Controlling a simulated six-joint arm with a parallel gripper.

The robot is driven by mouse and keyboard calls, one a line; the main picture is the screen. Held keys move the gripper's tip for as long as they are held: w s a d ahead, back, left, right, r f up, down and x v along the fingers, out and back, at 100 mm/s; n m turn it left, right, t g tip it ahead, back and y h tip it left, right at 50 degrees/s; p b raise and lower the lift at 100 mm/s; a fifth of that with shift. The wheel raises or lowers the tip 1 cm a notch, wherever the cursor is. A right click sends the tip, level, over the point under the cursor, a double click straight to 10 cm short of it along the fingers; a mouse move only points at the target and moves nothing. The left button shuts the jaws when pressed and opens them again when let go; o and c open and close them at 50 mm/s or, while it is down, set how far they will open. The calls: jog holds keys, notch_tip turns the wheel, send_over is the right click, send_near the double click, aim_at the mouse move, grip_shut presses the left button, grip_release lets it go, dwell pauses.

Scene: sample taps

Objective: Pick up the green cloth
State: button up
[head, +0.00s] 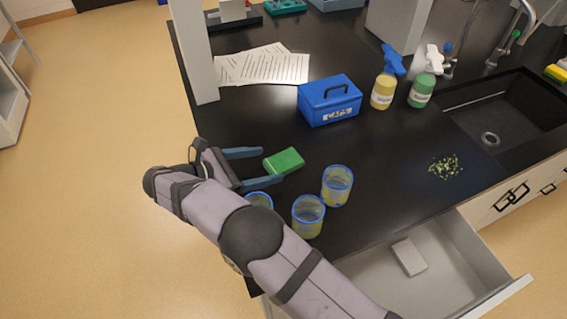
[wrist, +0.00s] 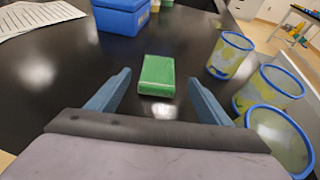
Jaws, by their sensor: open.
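The green cloth (head: 284,161) is a small folded block lying flat on the black bench top. My gripper (head: 272,166) is open, with its two blue-grey fingers low over the bench and pointing toward the cloth. In the wrist view the cloth (wrist: 157,76) shows just ahead of the open fingers (wrist: 158,78), roughly centred between them. Neither finger appears to touch it.
Three blue-rimmed beakers (head: 308,215) stand close to my gripper. A blue caps box (head: 330,99) is behind the cloth, with papers (head: 262,66) and two spray bottles (head: 384,88) nearby. A sink (head: 500,115) and an open drawer (head: 440,275) are at right.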

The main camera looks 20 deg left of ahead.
aim_at(282, 162)
jog(key=shift+b+x, duration=0.8)
jog(key=shift+x, duration=2)
jog(key=shift+a+f, duration=0.1)
jog(key=shift+a, duration=0.1)
jog(key=c, duration=1.1)
